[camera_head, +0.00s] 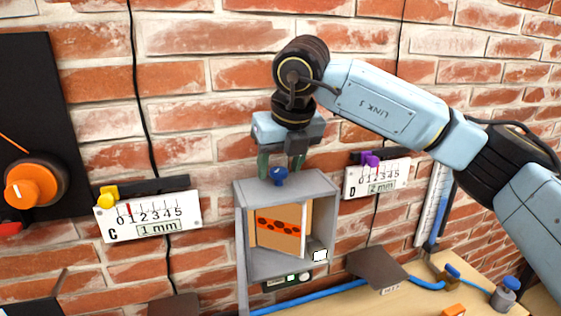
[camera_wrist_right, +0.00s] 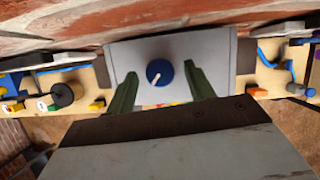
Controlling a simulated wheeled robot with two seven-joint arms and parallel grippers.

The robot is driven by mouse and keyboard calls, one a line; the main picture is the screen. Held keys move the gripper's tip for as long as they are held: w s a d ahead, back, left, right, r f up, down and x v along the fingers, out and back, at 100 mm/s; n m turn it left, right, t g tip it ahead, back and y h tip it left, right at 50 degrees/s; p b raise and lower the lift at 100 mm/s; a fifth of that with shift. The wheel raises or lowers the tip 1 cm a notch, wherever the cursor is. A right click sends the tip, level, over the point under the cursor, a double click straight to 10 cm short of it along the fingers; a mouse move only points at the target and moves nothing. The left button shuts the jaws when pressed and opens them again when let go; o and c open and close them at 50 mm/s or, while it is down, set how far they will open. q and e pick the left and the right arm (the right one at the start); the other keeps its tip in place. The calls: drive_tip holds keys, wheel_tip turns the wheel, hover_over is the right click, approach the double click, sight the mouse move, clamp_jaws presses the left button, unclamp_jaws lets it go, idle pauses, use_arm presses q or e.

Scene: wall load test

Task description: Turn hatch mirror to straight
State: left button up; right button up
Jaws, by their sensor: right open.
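The hatch is a grey open-fronted box (camera_head: 240,225) on the brick wall. A blue knob (camera_head: 279,177) sits on the box's top; in the right wrist view the knob (camera_wrist_right: 160,73) has a white mark pointing down and left. My right gripper (camera_head: 279,172) points down over the box top, its green fingers open on either side of the knob. A gap shows between each finger and the knob in the wrist view. My left gripper is out of view.
A scale marked C (camera_head: 150,217) is left of the box, and a 2 mm scale (camera_head: 378,180) is right of it. An orange dial (camera_head: 35,185) is at far left. Below lies a wooden bench (camera_head: 340,298) with a blue hose (camera_head: 315,302).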

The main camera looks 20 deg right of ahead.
drive_tip(key=shift+f, duration=0.1)
drive_tip(key=c, duration=1)
drive_tip(key=shift+o, duration=0.2)
drive_tip(key=shift+n, duration=0.3)
drive_tip(key=shift+n+y+b, duration=0.3)
drive_tip(key=shift+n+b, duration=0.05)
drive_tip(key=shift+n, duration=0.15)
drive_tip(key=shift+w+d+n+y, duration=0.15)
drive_tip(key=shift+n+y, duration=0.15)
drive_tip(key=shift+n, duration=0.5)
drive_tip(key=shift+n+g+y, duration=0.3)
drive_tip(key=shift+n+y, duration=0.1)
drive_tip(key=shift+n, duration=0.7)
drive_tip(key=shift+d+n+g+y+p, duration=0.1)
drive_tip(key=shift+n+g+y+p, duration=0.25)
drive_tip(key=shift+n, duration=0.85)
